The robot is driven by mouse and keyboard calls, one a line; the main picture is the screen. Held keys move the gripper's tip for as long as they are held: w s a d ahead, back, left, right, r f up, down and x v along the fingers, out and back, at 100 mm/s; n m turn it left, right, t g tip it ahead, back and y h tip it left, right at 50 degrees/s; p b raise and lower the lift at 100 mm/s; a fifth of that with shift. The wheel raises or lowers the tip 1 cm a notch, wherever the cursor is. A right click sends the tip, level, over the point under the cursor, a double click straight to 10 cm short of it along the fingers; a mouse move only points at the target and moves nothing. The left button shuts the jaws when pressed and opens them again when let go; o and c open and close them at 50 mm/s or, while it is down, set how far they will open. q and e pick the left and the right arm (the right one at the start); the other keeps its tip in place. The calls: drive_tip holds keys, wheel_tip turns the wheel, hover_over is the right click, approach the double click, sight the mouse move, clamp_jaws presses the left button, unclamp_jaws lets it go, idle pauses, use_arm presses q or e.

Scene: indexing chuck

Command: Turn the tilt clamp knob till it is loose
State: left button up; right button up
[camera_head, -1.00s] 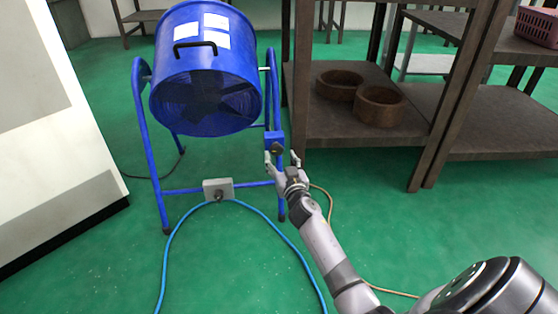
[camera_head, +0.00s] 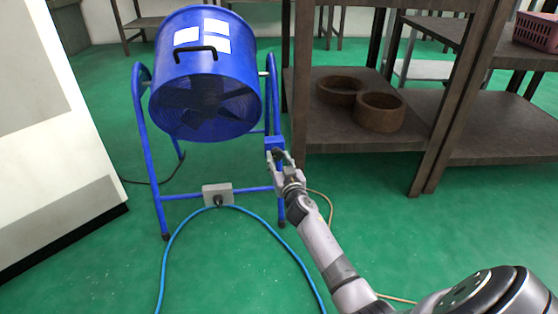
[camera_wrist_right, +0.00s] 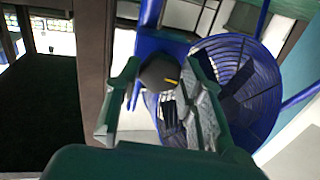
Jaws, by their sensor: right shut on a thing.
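A blue drum fan (camera_head: 207,75) hangs tilted in a blue tube stand (camera_head: 147,150). The tilt clamp knob (camera_wrist_right: 160,73) is dark and round with a small yellow mark, on the stand's right side by a blue block (camera_head: 274,142). My right gripper (camera_head: 279,155) is at this knob, its fingers shut on the knob's two sides. In the right wrist view the fingers (camera_wrist_right: 160,85) stand on either side of the knob, with the fan's grille behind. In the head view the gripper mostly hides the knob. My left gripper is not in view.
A grey box (camera_head: 217,194) sits on the stand's lower bar, with a blue hose (camera_head: 275,232) running over the green floor. A brown shelf (camera_head: 350,130) with two round bowls (camera_head: 380,111) stands close on the right. A white panel (camera_head: 50,110) stands at left.

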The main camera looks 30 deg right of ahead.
drive_tip(key=c, duration=0.4)
